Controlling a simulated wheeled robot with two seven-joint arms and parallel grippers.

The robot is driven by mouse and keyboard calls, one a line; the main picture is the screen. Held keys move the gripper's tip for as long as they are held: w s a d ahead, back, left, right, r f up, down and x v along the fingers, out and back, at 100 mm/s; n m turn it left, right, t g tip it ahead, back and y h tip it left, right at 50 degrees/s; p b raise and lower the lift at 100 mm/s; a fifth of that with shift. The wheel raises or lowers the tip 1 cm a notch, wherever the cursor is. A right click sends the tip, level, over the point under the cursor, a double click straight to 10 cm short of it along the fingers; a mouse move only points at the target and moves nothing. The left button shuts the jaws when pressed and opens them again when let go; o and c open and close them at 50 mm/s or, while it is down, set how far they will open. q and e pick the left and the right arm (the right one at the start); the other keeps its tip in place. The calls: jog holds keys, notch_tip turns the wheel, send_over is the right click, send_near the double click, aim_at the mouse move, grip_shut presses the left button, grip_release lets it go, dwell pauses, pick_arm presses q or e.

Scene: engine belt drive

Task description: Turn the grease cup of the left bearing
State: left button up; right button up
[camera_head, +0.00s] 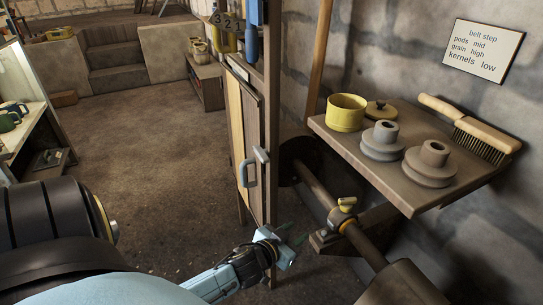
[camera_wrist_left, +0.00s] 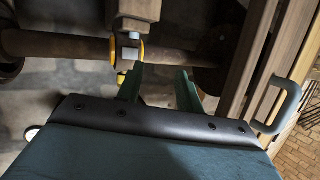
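The bearing (camera_head: 338,222) carries the shaft (camera_head: 318,190) below the shelf, with a yellow grease cup (camera_head: 347,204) on top. In the left wrist view a bearing block (camera_wrist_left: 131,53) with yellow parts (camera_wrist_left: 122,78) sits on the shaft (camera_wrist_left: 70,46); which yellow part is the cup I cannot tell clearly. My left gripper (camera_head: 294,238) is to the left of the bearing and a little lower in the head view. In the left wrist view its two green fingers (camera_wrist_left: 160,84) are apart with nothing between them, the left finger near the yellow parts. My right gripper is not in view.
A wooden shelf (camera_head: 345,148) above the shaft holds a yellow pot (camera_head: 346,113), a lid (camera_head: 381,110), two stepped pulleys and a brush (camera_head: 484,138). A sign (camera_head: 484,50) hangs on the wall.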

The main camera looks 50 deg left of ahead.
pick_arm(q)
jog(key=s+d+f+g+y, duration=0.1)
jog(key=s+d+f+g, duration=0.1)
jog(key=s+f+g, duration=0.5)
jog(key=s+p, duration=0.1)
jog(key=s, duration=0.3)
jog(key=shift+d+f, duration=0.3)
jog(key=shift+f, duration=0.1)
